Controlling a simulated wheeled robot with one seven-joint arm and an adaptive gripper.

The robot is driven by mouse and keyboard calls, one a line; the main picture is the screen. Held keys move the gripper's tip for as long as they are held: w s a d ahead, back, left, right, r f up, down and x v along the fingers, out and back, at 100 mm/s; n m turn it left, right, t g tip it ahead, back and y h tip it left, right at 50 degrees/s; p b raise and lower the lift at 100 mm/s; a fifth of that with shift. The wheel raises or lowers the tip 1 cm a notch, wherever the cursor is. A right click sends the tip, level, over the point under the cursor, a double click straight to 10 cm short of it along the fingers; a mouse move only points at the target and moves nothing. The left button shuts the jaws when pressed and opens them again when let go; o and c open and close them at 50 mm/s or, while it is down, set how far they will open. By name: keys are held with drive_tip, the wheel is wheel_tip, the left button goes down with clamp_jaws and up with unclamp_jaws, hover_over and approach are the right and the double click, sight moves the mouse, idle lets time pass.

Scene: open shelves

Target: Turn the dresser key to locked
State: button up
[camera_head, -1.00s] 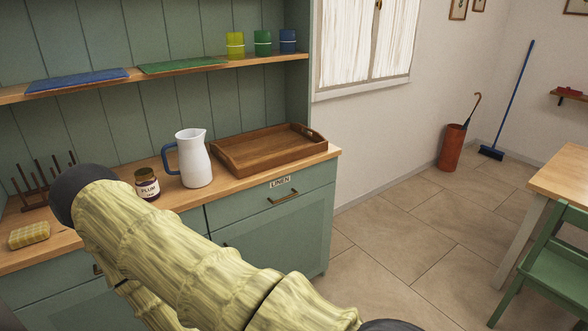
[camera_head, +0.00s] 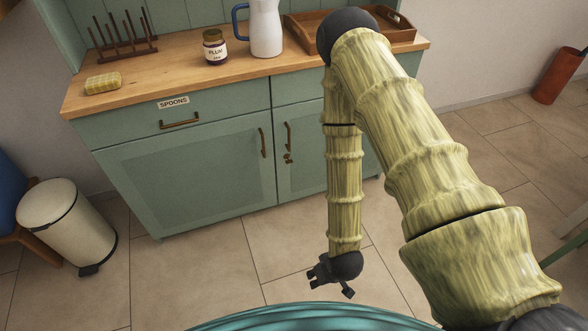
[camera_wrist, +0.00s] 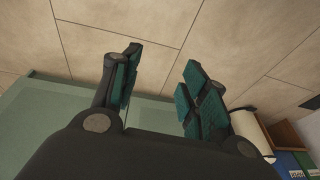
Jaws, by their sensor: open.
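The dresser (camera_head: 190,175) is green with a wooden top. A small dark brass key (camera_head: 288,158) shows on its right-hand door, just below that door's upright handle (camera_head: 288,134). The key is too small to tell which way it is turned. My gripper (camera_head: 333,286) hangs low over the floor in front of the dresser, below and right of the key and well apart from it. In the wrist view my gripper (camera_wrist: 160,78) has its fingers spread with nothing between them. The key cannot be made out there.
A plum jar (camera_head: 215,47), a white jug (camera_head: 265,28), a wooden tray (camera_head: 405,35), a yellow sponge (camera_head: 103,82) and a rack (camera_head: 125,48) stand on the top. A cream bin (camera_head: 62,215) stands left of the dresser. Tiled floor (camera_head: 210,260) in front is clear.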

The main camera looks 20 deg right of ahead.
drive_tip(key=w+a+f+t+b, duration=0.1)
drive_tip(key=w+f+t+b, duration=0.45)
drive_tip(key=w, duration=0.75)
drive_tip(key=n+t+b, duration=0.2)
drive_tip(key=t+b, duration=0.8)
drive_tip(key=b, duration=1.4)
approach(289, 161)
drive_tip(key=w+b, duration=0.1)
drive_tip(key=w, duration=0.2)
drive_tip(key=w+b, duration=0.1)
drive_tip(key=w, duration=0.2)
drive_tip(key=w+b, duration=0.2)
drive_tip(key=w, duration=0.2)
drive_tip(key=shift+a, duration=0.25)
